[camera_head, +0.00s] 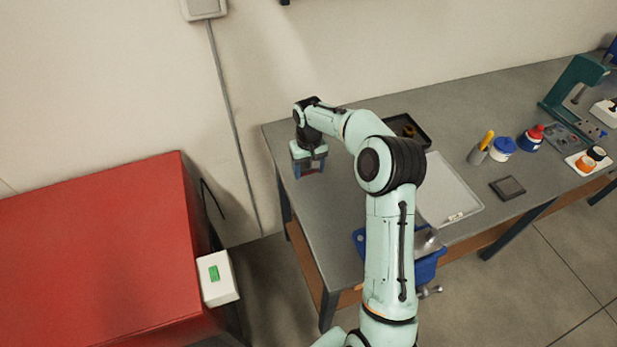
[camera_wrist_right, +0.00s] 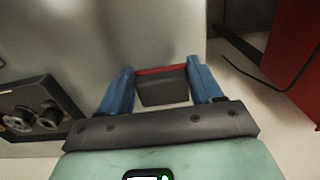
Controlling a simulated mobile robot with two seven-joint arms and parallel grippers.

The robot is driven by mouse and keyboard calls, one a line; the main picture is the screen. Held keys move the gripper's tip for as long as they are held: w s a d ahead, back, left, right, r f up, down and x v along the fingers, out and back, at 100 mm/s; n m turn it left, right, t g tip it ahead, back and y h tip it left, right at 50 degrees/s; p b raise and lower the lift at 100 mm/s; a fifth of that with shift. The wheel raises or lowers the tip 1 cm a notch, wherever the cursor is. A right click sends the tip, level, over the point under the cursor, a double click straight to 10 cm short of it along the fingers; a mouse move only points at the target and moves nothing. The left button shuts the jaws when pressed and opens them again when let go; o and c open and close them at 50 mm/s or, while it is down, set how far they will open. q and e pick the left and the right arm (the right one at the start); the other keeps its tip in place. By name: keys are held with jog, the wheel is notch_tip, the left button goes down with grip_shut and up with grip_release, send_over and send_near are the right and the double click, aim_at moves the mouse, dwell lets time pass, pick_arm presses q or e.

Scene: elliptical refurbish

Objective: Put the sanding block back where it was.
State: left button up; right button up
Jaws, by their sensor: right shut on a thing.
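My right gripper (camera_head: 310,170) is over the far left end of the grey workbench (camera_head: 318,215), pointing down. In the right wrist view its two blue fingers (camera_wrist_right: 162,90) are shut on the sanding block (camera_wrist_right: 162,86), a dark grey block with a red strip along its far edge. In the head view the block shows only as a small dark and reddish patch between the fingers. I cannot tell whether it touches the bench top. My left gripper is not in view.
A black tray (camera_head: 424,141) with small parts lies right of the gripper, partly behind my arm. A red cabinet (camera_head: 90,250) is left, across a gap.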

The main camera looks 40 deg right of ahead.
aim_at(308, 173)
jog(key=shift+f, duration=2.3)
jog(key=shift+f, duration=0.15)
jog(key=o, duration=1)
notch_tip(308, 173, up, 12)
jog(key=shift+r, duration=0.15)
